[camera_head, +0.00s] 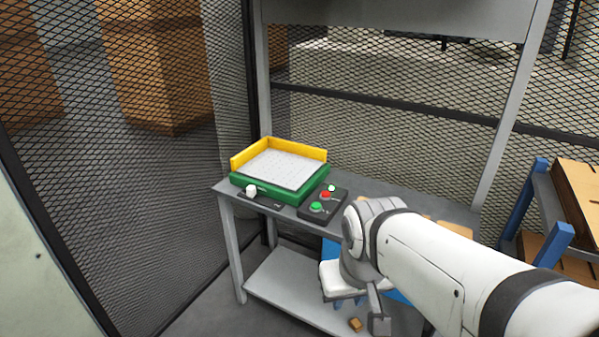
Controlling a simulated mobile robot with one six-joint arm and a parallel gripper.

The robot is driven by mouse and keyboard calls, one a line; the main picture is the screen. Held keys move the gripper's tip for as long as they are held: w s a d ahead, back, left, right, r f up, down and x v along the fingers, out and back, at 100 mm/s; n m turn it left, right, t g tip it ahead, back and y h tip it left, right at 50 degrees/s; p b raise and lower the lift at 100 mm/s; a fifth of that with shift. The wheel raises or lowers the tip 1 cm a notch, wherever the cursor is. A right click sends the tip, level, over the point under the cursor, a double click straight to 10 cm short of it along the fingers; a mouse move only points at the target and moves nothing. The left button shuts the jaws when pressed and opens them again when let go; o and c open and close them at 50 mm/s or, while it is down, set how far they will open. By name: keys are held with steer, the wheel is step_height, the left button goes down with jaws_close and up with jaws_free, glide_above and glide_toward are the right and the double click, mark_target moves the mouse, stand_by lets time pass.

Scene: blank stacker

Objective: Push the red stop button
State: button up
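The red stop button (326,195) sits on a dark control box (336,205) on the grey table (385,182). A green button (317,207) is in front of it and a small pale green-white one (331,188) is behind it. My arm reaches in from the lower right. My gripper (378,318) hangs low in front of the table, to the right of and below the button, and is apart from it. Only part of the gripper shows, so its opening cannot be made out.
A green and yellow tray with a white perforated top (284,168) stands left of the control box. A white knob (251,190) is at its front. Mesh fencing (400,140) stands behind the table. A blue-framed rack (544,215) with brown boards is at right.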

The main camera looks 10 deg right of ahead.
jaws_close()
stand_by(1.4)
